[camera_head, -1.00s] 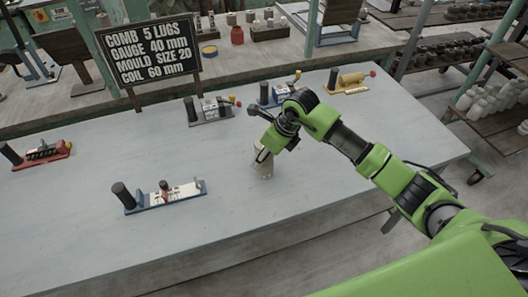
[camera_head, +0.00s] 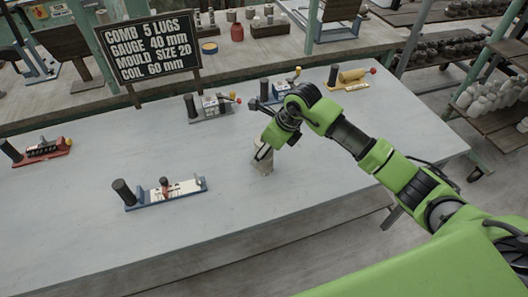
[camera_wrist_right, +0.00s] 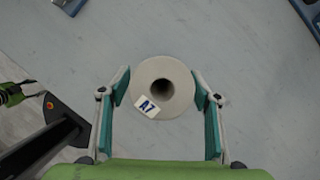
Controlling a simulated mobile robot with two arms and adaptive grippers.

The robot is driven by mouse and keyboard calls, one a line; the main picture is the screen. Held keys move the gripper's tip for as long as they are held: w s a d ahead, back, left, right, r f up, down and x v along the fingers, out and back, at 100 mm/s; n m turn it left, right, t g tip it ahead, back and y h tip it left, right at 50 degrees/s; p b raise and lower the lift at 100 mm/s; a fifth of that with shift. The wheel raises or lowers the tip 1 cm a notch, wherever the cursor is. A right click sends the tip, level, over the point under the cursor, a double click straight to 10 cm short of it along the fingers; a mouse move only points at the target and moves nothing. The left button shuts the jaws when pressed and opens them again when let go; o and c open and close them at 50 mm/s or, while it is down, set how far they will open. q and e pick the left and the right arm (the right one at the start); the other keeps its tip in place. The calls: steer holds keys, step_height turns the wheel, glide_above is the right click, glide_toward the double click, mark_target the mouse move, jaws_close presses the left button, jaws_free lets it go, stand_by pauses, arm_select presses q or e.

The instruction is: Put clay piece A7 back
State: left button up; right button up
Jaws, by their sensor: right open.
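Clay piece A7 (camera_wrist_right: 174,105) is a pale grey cylinder with a round hole in its top and a white tag reading A7. It stands on the pale table, and in the head view the clay piece (camera_head: 265,166) is partly hidden by my right gripper. My right gripper (camera_wrist_right: 161,84) is open, with one teal-padded finger on each side of the piece. Gaps show between the pads and the clay. In the head view my right gripper (camera_head: 262,152) points down at the piece. My left gripper is not in view.
A blue-based tool (camera_head: 185,193) with a dark post lies left of the piece. A red tool (camera_head: 45,152), a grey tool (camera_head: 212,109) and a yellow tool (camera_head: 352,77) stand farther off. A black sign (camera_head: 150,46) lists sizes. The table's front is clear.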

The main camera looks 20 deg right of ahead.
steer(key=b+v, duration=0.1)
steer(key=v, duration=1)
steer(key=shift+b, duration=0.4)
steer(key=shift+a, duration=0.1)
